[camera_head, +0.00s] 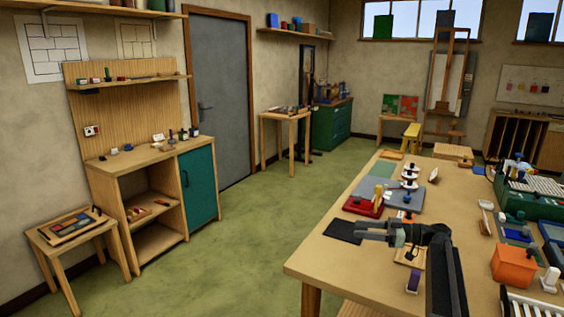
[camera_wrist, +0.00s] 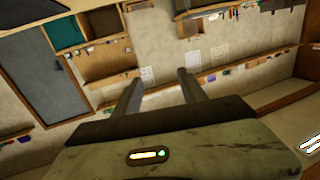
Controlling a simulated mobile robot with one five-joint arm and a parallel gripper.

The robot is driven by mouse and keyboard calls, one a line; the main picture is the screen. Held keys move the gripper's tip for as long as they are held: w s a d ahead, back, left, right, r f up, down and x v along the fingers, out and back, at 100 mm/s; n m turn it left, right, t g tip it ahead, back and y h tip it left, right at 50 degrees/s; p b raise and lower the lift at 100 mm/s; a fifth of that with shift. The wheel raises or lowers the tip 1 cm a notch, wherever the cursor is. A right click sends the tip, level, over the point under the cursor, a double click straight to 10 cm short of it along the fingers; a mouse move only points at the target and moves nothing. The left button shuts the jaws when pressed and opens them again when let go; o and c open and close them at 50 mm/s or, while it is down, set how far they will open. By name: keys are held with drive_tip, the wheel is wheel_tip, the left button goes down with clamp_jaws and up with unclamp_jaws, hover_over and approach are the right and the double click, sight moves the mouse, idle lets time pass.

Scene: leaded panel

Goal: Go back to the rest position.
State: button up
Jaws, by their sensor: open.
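My gripper (camera_head: 377,230) is in the head view above the near left part of the wooden worktable (camera_head: 322,262), pointing left. In the wrist view its two fingers (camera_wrist: 160,92) stand apart with nothing between them. The wrist view looks out over the room, tilted, with shelves, a cabinet and the grey door. Part of my arm crosses the table's near edge in the head view.
Near my gripper are a black mat (camera_head: 340,232), a red block-like device (camera_head: 363,206) and a purple-topped item (camera_head: 413,280). An orange box (camera_head: 514,266) stands to the right. Green floor (camera_head: 240,255) lies clear between the table and the cabinet (camera_head: 200,186).

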drive_tip(key=s+a+f+m+g+h+p, duration=0.1)
drive_tip(key=s+a+f+g+h, duration=0.1)
drive_tip(key=s+a+f, duration=0.4)
drive_tip(key=s+a+f+g+h, duration=0.1)
drive_tip(key=s+a+f+h, duration=0.15)
drive_tip(key=a, duration=0.65)
drive_tip(key=s+a+f+m+g+h+p, duration=0.1)
drive_tip(key=s+a+f+g+h, duration=0.15)
drive_tip(key=s+a, duration=0.35)
drive_tip(key=s+d+f+m+h, duration=0.1)
drive_tip(key=s+f+m+h, duration=0.45)
drive_tip(key=s+f, duration=0.3)
drive_tip(key=s+d+f+m+h, duration=0.1)
drive_tip(key=d+m+h, duration=0.3)
drive_tip(key=d+m, duration=0.3)
drive_tip(key=d, duration=0.2)
drive_tip(key=shift+s+d+t, duration=0.25)
drive_tip(key=shift+d+t, duration=0.1)
drive_tip(key=shift+d, duration=0.05)
